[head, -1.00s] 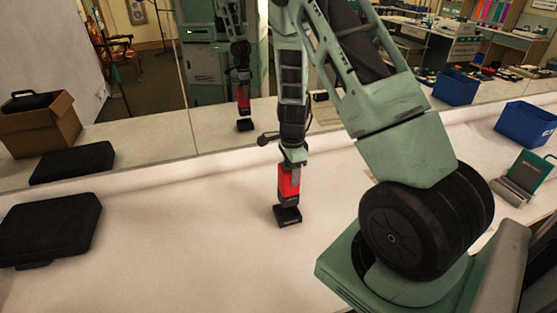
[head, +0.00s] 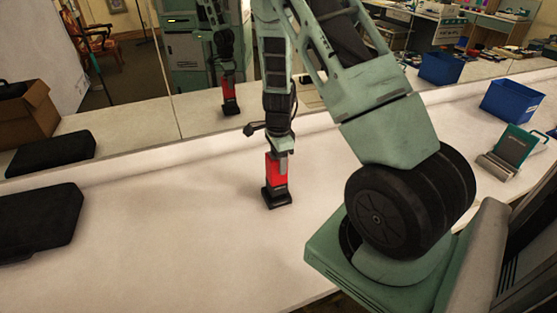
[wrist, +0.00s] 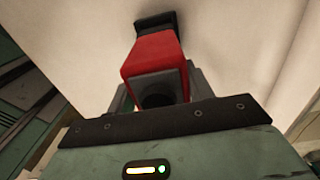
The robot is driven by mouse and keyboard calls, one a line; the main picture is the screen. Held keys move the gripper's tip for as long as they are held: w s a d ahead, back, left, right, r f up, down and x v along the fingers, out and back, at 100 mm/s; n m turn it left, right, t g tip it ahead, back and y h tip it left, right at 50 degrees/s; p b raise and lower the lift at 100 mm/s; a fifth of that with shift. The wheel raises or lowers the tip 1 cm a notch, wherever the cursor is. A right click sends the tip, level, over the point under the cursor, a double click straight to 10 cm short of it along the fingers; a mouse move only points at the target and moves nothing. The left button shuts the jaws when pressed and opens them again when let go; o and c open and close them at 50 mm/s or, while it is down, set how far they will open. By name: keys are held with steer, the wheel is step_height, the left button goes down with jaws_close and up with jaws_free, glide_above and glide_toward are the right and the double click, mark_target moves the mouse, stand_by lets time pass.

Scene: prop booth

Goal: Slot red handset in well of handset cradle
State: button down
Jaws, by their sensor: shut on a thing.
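The red handset (head: 273,172) stands roughly upright, and its lower end meets the small black handset cradle (head: 277,201) on the pale tabletop. How deep it sits in the well cannot be told. My gripper (head: 281,163) points down and is shut on the upper part of the handset. In the wrist view the red handset (wrist: 152,53) runs away from my gripper (wrist: 155,92) to the black cradle (wrist: 157,18) at the top. The well's inside is hidden.
A mirror behind the table reflects my arm and the handset. A black case (head: 40,218) lies at the left. A blue bin (head: 512,101) and a green-and-grey device (head: 508,150) stand at the right. The tabletop around the cradle is clear.

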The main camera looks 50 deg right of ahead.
steer(key=shift+f, duration=0.5)
stand_by(1.1)
steer(key=shift+f+b, duration=0.55)
steer(key=shift+b, duration=0.05)
steer(key=shift+f, duration=0.2)
steer(key=shift+f+b, duration=0.35)
steer(key=shift+b, duration=0.05)
stand_by(0.4)
steer(key=c, duration=0.5)
jaws_free()
steer(key=shift+a, duration=0.1)
steer(key=shift+r+p, duration=3.15)
steer(key=shift+r, duration=0.4)
